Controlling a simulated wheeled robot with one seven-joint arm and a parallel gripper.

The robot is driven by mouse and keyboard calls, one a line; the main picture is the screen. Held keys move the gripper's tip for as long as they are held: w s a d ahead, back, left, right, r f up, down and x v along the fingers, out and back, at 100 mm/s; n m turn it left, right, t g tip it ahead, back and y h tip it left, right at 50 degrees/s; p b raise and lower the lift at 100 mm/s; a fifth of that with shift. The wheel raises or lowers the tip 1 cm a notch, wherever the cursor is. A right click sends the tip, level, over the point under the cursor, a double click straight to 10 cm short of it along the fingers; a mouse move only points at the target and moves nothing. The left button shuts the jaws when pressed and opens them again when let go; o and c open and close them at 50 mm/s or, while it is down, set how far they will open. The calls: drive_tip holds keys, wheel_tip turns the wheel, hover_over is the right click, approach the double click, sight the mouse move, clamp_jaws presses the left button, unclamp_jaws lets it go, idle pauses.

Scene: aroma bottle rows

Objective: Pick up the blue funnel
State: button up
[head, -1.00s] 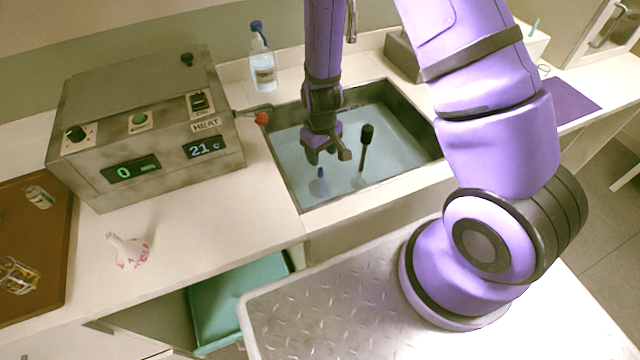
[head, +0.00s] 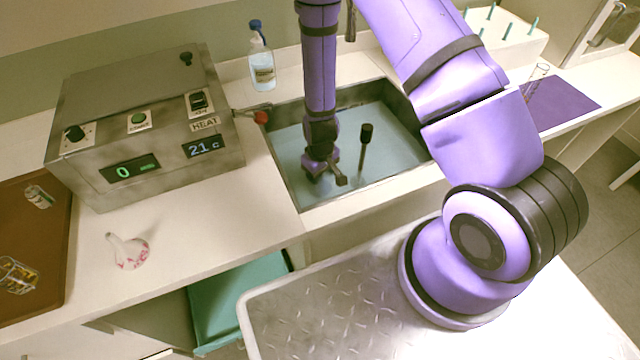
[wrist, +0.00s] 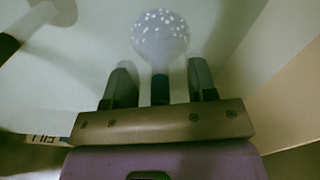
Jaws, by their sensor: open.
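My gripper (head: 322,176) is low inside the sink, pointing down, with its fingers apart. In the wrist view, a round, pale grey-blue funnel with white speckles (wrist: 160,36) lies just beyond the fingertips. Its narrow dark stem (wrist: 160,90) shows between the two open fingers (wrist: 160,80), apart from both as far as I can tell. In the head view my gripper now hides the funnel.
A rod with a black top (head: 366,133) stands in the sink (head: 400,150) close to my gripper's right. The heater box (head: 150,125), a spray bottle (head: 262,65) and a white-and-pink funnel (head: 130,252) are on the counter, left of the sink.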

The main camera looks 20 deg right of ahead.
drive_tip(key=shift+f, duration=0.25)
drive_tip(key=shift+c, duration=0.5)
clamp_jaws()
drive_tip(key=shift+r, duration=0.1)
